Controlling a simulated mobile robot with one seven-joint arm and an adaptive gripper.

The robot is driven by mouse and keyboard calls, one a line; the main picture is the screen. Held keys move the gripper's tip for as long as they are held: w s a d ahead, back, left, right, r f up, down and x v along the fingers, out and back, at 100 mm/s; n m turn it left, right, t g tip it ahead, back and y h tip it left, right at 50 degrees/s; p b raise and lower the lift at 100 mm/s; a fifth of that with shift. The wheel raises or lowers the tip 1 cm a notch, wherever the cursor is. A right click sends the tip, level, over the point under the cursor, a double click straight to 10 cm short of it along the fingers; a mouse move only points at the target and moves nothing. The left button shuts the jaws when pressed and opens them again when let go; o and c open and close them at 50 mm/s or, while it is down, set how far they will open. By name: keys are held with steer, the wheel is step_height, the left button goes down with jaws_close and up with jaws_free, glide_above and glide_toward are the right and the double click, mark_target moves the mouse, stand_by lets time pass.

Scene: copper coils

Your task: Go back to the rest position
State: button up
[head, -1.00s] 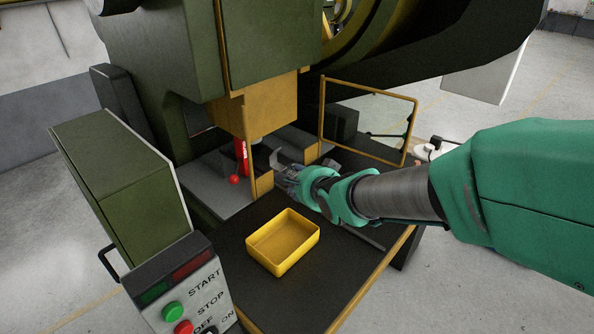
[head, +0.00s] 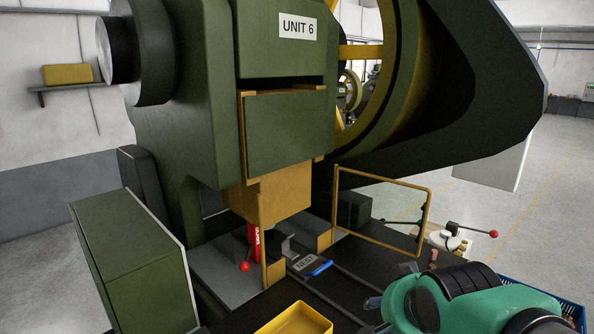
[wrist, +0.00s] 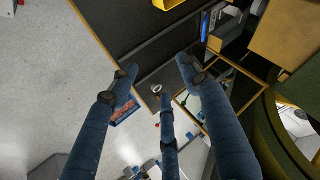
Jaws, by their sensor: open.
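My gripper (head: 374,314) is at the bottom right in the head view, apart from the press and over the dark table's right part. In the wrist view my gripper (wrist: 155,85) shows several blue fingers spread wide, with nothing between them. The arm behind it is teal and folded low at the lower right of the head view.
The green press (head: 285,135) stands in the centre. A yellow tray (head: 297,320) sits on the dark table, partly cut off. A yellow guard frame (head: 381,171) stands right of the die area. A blue crate (head: 570,309) is at the far right. A red-handled tool (head: 254,243) is by the die.

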steer(key=s+d+n+g, duration=0.2)
steer(key=s+n, duration=0.2)
steer(key=s, duration=1)
steer(key=shift+s+d, duration=0.35)
steer(key=shift+s, duration=0.05)
